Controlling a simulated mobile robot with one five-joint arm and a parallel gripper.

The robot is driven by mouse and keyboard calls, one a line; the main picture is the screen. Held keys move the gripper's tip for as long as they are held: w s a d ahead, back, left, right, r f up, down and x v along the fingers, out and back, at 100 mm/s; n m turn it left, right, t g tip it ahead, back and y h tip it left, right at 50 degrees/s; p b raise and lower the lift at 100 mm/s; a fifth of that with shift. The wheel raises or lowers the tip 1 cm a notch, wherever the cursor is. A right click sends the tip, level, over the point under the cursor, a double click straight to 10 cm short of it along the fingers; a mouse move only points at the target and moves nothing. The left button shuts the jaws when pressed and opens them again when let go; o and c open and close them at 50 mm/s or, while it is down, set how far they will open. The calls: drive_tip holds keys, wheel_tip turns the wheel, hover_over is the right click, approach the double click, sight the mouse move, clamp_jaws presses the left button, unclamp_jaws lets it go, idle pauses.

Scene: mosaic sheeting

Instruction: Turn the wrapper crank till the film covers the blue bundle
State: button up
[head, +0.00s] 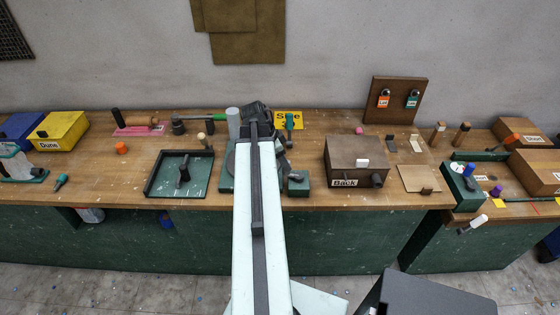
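A green-based device (227,183) stands at the middle of the bench, largely behind my arm. A round grey plate shows at its left, with a pale upright cylinder (233,122) behind. A small dark green box with a black knob (298,181) is at its right. An upright teal handle (290,122) stands just right of my gripper; I cannot tell whether it is the crank. No blue bundle or film can be made out there; my arm hides the device's middle. My gripper (257,112) is dark, at the arm's far end over the device; its fingers and any contact are unclear.
A dark square tray (152,188) holding a black-handled tool lies left. A brown box marked "Back" (355,160) stands right. Farther right, a green box (463,187) carries a blue knob. A yellow box (60,130) is far left. Bench surface beside the brown box is partly clear.

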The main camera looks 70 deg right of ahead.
drive_tip(key=b+x, duration=0.2)
drive_tip(key=x, duration=0.2)
drive_tip(key=shift+w+a, duration=0.1)
drive_tip(key=shift+w, duration=0.1)
drive_tip(key=shift+s+f+b, duration=0.2)
drive_tip(key=shift+f+b, duration=0.1)
drive_tip(key=shift+b, duration=0.2)
drive_tip(key=shift+r, duration=0.1)
clamp_jaws()
drive_tip(key=s+a, duration=0.1)
drive_tip(key=a, duration=0.2)
drive_tip(key=shift+s, duration=0.4)
unclamp_jaws()
drive_tip(key=shift+d, duration=0.15)
